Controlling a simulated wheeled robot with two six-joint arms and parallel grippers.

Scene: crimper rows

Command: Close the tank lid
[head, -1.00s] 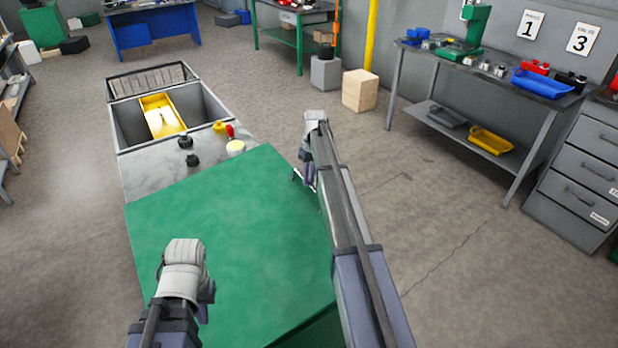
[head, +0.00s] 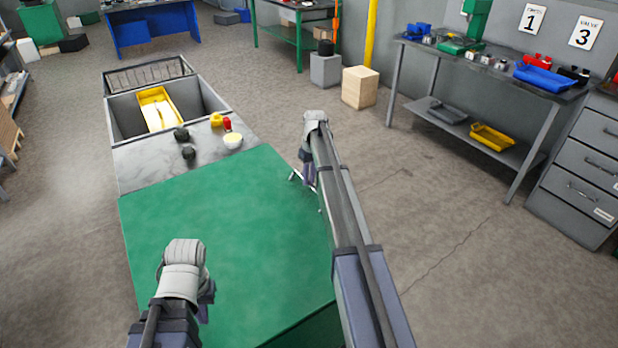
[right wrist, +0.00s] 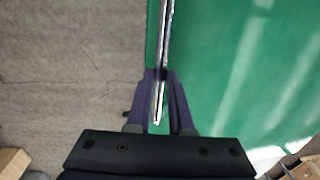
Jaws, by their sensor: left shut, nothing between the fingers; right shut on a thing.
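The open grey tank (head: 115,122) stands at the back left in the head view, with a yellow tray (head: 155,97) inside. A large green panel (head: 220,215) spans the foreground, its far edge at the grey ledge beside the tank. I cannot tell for sure whether this panel is the lid. My right gripper (head: 309,178) is at the panel's right edge. In the right wrist view its fingers (right wrist: 160,98) are shut on a thin metal bar (right wrist: 165,30) running along the green edge. My left gripper (head: 207,296) is shut and empty over the panel's near left part.
Two dark round parts (head: 189,153), a red-topped part (head: 227,124) and a pale round part (head: 233,141) sit on the grey ledge. A wooden block (head: 360,88) stands on the floor. A workbench (head: 400,60) and drawers (head: 575,170) stand right; floor between is clear.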

